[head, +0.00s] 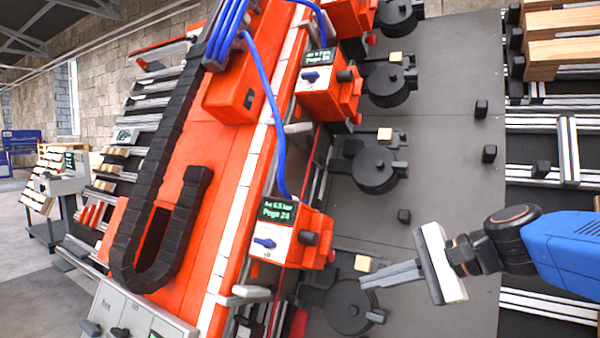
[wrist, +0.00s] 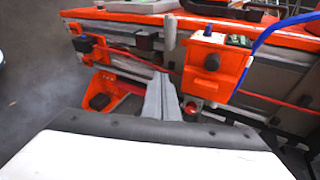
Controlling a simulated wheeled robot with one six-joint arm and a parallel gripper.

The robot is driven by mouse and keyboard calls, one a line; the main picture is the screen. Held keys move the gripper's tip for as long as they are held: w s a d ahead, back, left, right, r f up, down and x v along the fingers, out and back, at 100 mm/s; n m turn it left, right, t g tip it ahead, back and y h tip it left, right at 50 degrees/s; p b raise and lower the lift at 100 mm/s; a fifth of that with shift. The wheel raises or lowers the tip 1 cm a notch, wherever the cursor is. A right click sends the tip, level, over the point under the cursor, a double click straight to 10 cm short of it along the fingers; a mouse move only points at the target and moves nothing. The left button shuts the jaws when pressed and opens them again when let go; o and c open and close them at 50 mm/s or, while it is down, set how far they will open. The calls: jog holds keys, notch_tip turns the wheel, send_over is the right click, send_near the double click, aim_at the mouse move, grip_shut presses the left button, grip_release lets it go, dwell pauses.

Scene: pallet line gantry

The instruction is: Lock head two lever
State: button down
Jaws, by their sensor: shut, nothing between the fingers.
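Two orange head units with green displays and small blue levers show fully in the head view. The nearer head (head: 290,240) has its blue lever (head: 264,242) lying roughly sideways on a white face. The farther head (head: 325,88) has its blue lever (head: 311,76) in a similar pose. I cannot read which is head two. My gripper (head: 364,282) is shut and empty, to the lower right of the nearer head and apart from its lever.
Black round discs (head: 375,169) stand along the grey plate (head: 450,120), with several small black blocks. Blue hoses (head: 262,80) run to the heads. A black cable chain (head: 160,160) lies on the orange gantry beam (head: 215,160). Wooden boards (head: 560,50) lie at the upper right.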

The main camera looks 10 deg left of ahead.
aim_at(298, 128)
jog(key=w+a+r+m+t+y, duration=0.1)
jog(key=w+a+r+m+y, duration=0.3)
jog(key=w+r, duration=0.5)
jog(key=w+a+r+m+t+y, duration=0.1)
jog(key=w+a+r+m+y, duration=0.3)
jog(key=w+r, duration=0.4)
jog(key=shift+w+a+r+m, duration=0.35)
jog(key=shift+a+r+m, duration=0.25)
jog(key=shift+r+m, duration=0.35)
jog(key=w+a+r, duration=0.2)
jog(key=a+r, duration=0.4)
jog(key=a, duration=0.3)
jog(key=shift+w+a+r, duration=0.15)
jog(key=shift+w+a, duration=0.05)
jog(key=shift+w, duration=0.05)
